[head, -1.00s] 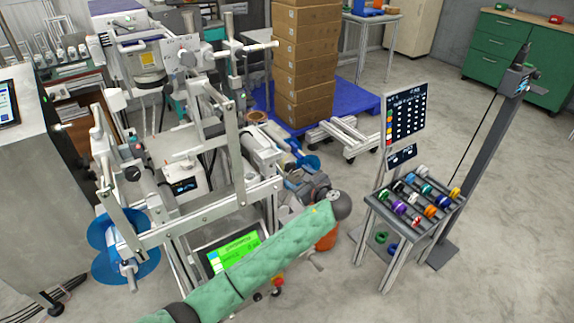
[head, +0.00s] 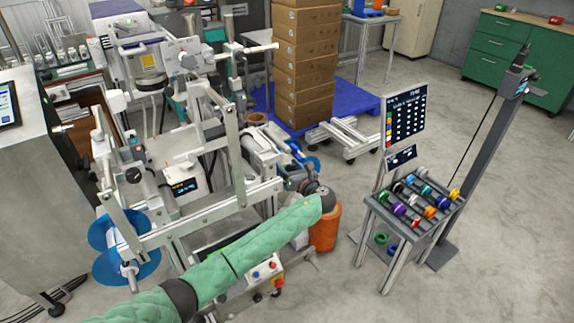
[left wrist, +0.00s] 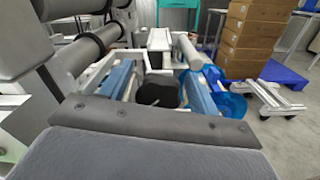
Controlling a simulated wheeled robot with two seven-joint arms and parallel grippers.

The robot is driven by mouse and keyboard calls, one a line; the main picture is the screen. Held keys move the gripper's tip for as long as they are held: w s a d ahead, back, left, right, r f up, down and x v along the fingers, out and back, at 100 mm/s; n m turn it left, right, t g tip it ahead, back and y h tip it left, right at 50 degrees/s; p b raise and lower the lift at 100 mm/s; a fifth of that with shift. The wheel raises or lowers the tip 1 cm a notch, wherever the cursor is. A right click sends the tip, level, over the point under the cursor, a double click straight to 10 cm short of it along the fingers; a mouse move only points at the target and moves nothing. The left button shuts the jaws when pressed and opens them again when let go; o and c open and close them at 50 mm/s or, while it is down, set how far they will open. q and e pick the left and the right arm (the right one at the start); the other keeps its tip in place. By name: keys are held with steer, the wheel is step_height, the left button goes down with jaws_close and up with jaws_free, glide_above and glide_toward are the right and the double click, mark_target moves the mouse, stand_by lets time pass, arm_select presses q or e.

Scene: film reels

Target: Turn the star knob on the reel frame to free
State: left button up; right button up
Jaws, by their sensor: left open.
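The reel frame (head: 232,150) is a pale metal stand with arms and rollers on the left in the head view. My left arm reaches in from the lower left, and my left gripper (head: 291,172) is beside the frame's right side, partly hidden by the wrist. In the left wrist view my left gripper (left wrist: 160,80) has its two blue-grey fingers apart. A black rounded knob (left wrist: 157,94) shows between them; it looks like the star knob, but its lobes are not clear. I cannot tell whether the fingers touch it. In the head view I cannot make this knob out.
Stacked cartons (head: 303,65) stand on a blue pallet (head: 352,98) behind. An orange bin (head: 324,230) is below my wrist. A small rack of coloured reels (head: 415,212) stands at right beside a grey post (head: 480,165). The floor at right is open.

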arm_select(q)
steer(key=shift+w+a, duration=0.3)
steer(key=shift+w, duration=0.1)
arm_select(e)
steer(key=shift+d+r, duration=0.1)
steer(key=shift+s, duration=0.1)
arm_select(q)
steer(key=c, duration=1)
steer(key=n, duration=0.2)
steer(key=shift+f+n, duration=0.1)
steer(key=shift+n, duration=0.3)
steer(key=shift+n+b, duration=0.3)
steer(key=shift+n, duration=0.9)
arm_select(e)
steer(key=shift+w+a+f, duration=0.35)
steer(key=shift+a+f, duration=0.45)
steer(key=shift+f, duration=0.05)
